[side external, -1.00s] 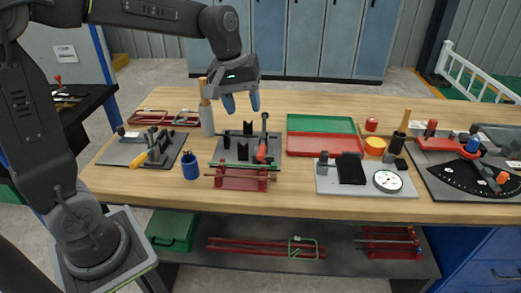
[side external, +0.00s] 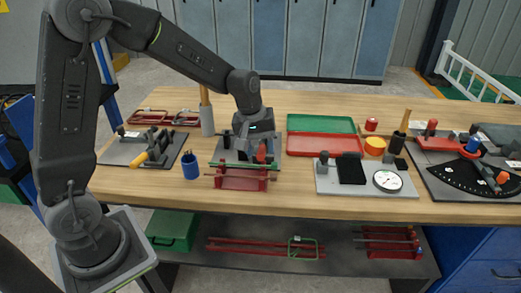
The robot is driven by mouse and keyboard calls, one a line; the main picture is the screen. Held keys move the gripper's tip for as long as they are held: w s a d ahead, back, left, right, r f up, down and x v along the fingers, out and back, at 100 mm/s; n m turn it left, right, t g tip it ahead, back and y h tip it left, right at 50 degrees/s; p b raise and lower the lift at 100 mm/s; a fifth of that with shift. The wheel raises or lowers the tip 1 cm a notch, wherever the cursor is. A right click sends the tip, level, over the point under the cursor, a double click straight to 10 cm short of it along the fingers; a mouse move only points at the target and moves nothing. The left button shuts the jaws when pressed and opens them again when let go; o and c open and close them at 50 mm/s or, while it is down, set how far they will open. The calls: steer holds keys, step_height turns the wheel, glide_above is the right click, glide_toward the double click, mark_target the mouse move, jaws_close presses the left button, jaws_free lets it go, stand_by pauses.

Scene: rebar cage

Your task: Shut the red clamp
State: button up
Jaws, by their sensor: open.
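The red clamp (side external: 262,153) is on a grey fixture plate (side external: 219,154) near the middle of the bench. Only its red part shows, beside my gripper; the rest of its lever is hidden. My gripper (side external: 251,150) is open and low over the plate, close to the clamp. Its fingers are mostly hidden, and I cannot tell whether they touch the clamp. A green bar (side external: 231,165) lies across the front of the plate, near a red rack (side external: 240,180).
Red and green trays (side external: 322,146) lie to the right. A plate with a dial gauge (side external: 388,181) is further right. Bare bench runs along the front edge.

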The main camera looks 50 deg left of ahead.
steer(key=shift+w+d+f, duration=0.1)
steer(key=shift+f, duration=0.55)
jaws_close()
